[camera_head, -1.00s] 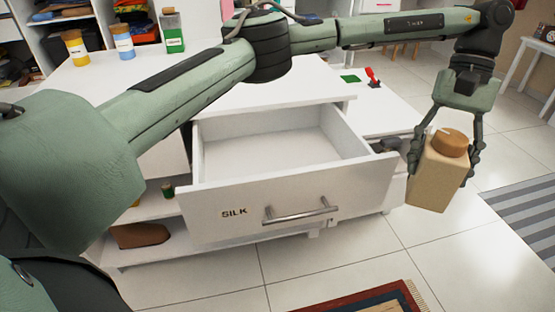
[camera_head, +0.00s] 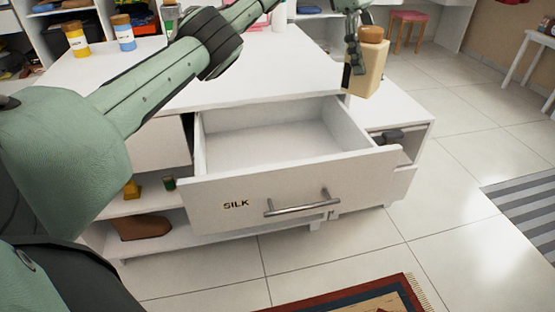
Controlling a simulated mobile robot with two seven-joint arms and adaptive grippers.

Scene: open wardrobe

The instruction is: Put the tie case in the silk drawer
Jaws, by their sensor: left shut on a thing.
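My left gripper (camera_head: 356,66) is shut on a tan, box-like container with a brown cap (camera_head: 366,72), which I take to be the tie case. It holds it upright, beyond the right back corner of the open drawer. The silk drawer (camera_head: 290,192), white with "SILK" lettering and a metal bar handle (camera_head: 302,205), is pulled out. Its visible inside is empty. The gripper's upper part is cut off by the top edge of the view. My right gripper is not in view.
The white cabinet top (camera_head: 230,85) lies behind the drawer. A yellow jar (camera_head: 73,40) and a blue jar (camera_head: 123,38) stand at its back left. A brown object (camera_head: 142,227) lies on the low shelf. A patterned rug (camera_head: 370,297) lies in front.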

